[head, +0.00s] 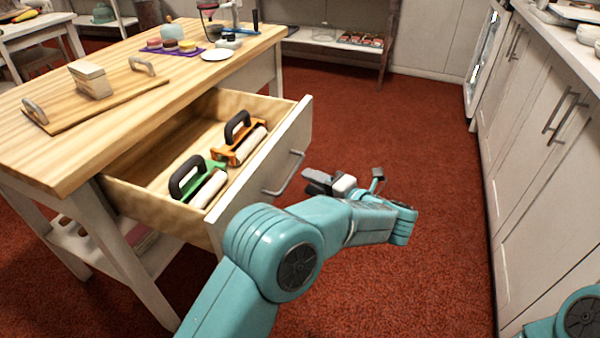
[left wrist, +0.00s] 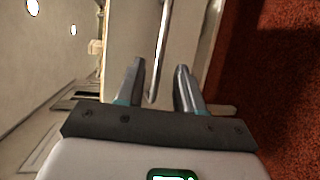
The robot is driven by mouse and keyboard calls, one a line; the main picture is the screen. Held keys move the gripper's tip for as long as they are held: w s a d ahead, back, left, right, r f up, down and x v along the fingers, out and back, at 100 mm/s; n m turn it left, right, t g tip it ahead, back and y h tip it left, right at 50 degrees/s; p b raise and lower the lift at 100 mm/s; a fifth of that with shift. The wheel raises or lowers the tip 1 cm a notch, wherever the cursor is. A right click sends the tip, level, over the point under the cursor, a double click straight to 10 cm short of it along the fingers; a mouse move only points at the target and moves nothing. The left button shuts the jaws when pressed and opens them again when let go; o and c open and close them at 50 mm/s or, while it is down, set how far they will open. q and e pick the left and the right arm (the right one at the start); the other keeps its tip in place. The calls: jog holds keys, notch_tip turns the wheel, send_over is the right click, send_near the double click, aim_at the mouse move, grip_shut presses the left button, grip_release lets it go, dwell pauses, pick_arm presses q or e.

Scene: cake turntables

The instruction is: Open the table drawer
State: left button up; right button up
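The table drawer (head: 150,192) stands pulled well out from the wooden table (head: 165,105). Its white front carries a grey metal bar handle (head: 287,175). My left gripper (head: 312,182) is just to the right of the handle, in front of the drawer front. In the left wrist view the fingers of my left gripper (left wrist: 158,90) are apart, and the handle (left wrist: 160,45) runs in between them with its end near the fingertips. The fingers do not appear closed on it. My right gripper is out of view; only part of my right arm shows at the lower right.
Inside the drawer lie a green-framed roller (head: 205,185) and an orange-framed roller (head: 240,145) with black handles. A wooden board (head: 90,105) lies on the table. White cabinets (head: 540,130) line the right side. Red carpet floor (head: 400,120) is clear between.

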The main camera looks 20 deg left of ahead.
pick_arm(q)
jog(key=p+v, duration=0.1)
jog(key=v, duration=0.5)
dwell(0.4)
